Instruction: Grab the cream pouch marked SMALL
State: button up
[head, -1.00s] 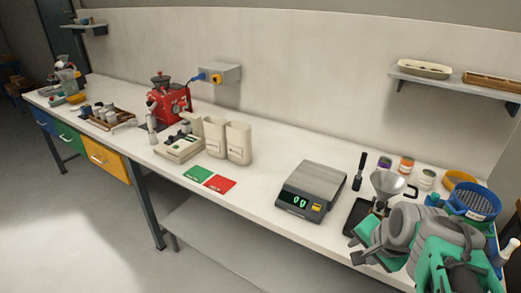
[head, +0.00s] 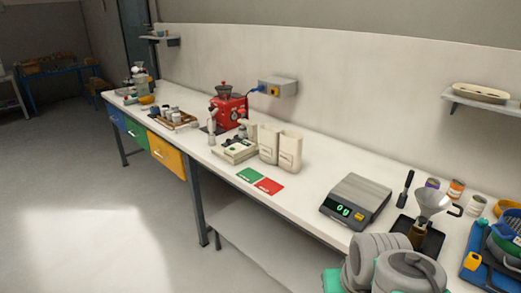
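Two cream pouches stand upright side by side near the middle of the bench, a left one (head: 268,144) and a right one (head: 290,151). Part of a third cream shape (head: 250,131) shows behind them to the left. Any marking on them is too small to read, so I cannot tell which is marked SMALL. Parts of my grey and green arm show at the bottom right, well apart from the pouches. My gripper's fingers do not show.
A cream box (head: 235,151) sits left of the pouches. Green (head: 250,175) and red (head: 268,186) cards lie in front. A scale (head: 356,199) and funnel (head: 433,202) stand to the right; a red grinder (head: 229,107) stands behind. Open floor (head: 90,220) lies left of the bench.

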aim_at(291, 142)
jog(key=u, duration=0.65)
jog(key=i, duration=1.3)
jog(key=u, duration=0.35)
